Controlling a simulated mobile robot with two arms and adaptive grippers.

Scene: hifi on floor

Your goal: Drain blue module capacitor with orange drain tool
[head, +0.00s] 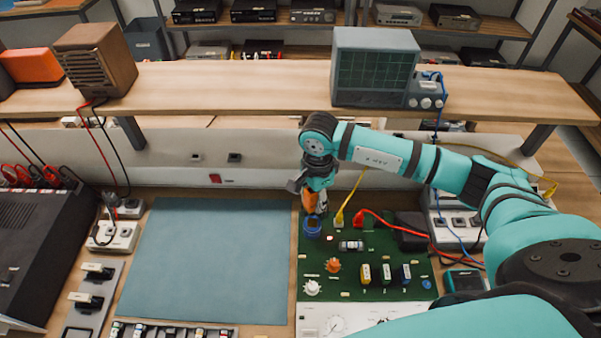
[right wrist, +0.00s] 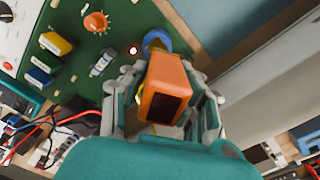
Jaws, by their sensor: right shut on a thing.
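My right gripper (head: 314,189) is shut on the orange drain tool (head: 310,200) above the upper left part of the green circuit board (head: 345,260). In the right wrist view the tool (right wrist: 165,88) sits between the two fingers (right wrist: 165,105), with its dark end facing the camera. The blue module capacitor (head: 312,228) stands on the board right below the tool. It also shows in the right wrist view (right wrist: 155,40), partly hidden behind the tool. I cannot tell whether the tool's tip touches it. A small red light (head: 329,238) glows beside it. My left gripper is not in view.
Yellow and red cables (head: 400,226) run off to the right. A bare blue mat (head: 205,260) lies left of the board. A shelf with an oscilloscope (head: 375,67) is behind.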

